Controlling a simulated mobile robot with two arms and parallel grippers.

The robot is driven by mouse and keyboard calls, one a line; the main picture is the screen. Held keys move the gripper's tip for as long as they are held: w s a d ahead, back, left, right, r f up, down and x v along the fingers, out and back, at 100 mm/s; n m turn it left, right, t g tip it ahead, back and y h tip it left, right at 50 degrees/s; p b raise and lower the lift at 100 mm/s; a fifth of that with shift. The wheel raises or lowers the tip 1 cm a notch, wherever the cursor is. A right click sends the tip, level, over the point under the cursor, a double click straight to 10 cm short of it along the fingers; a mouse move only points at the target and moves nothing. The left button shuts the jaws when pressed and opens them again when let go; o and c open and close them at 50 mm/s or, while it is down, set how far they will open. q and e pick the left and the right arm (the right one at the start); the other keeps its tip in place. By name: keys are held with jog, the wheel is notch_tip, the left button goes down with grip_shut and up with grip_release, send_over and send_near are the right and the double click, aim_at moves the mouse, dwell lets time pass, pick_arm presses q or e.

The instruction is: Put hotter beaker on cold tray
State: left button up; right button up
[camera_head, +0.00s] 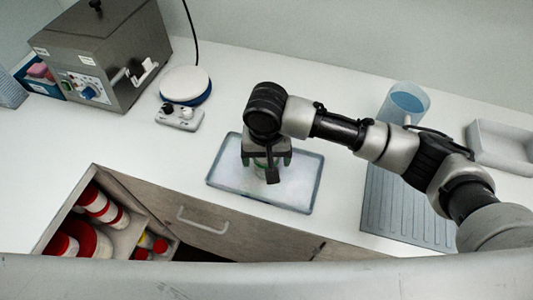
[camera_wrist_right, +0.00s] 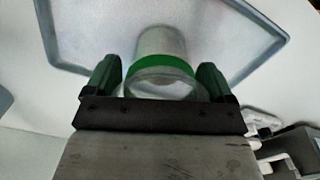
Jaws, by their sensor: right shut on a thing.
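A glass beaker with a green band (camera_wrist_right: 160,68) is between the fingers of my right gripper (camera_wrist_right: 158,80), which is shut on it. In the head view my right gripper (camera_head: 266,165) points down over the grey rectangular tray (camera_head: 225,172), and the arm hides most of the beaker. The beaker is over the tray; I cannot tell whether its base touches it. The tray's rim also shows in the wrist view (camera_wrist_right: 52,50). My left gripper is not in view.
A grey water bath with a dial (camera_head: 105,60) and a round white-topped stirrer (camera_head: 184,88) stand at the left. A blue container (camera_head: 405,103), a ribbed mat (camera_head: 400,210) and a white basin (camera_head: 500,145) are at the right. An open drawer (camera_head: 125,215) holds red-capped jars.

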jog(key=shift+f, duration=0.1)
jog(key=o, duration=0.8)
notch_tip(320, 180, up, 12)
jog(key=b, duration=0.1)
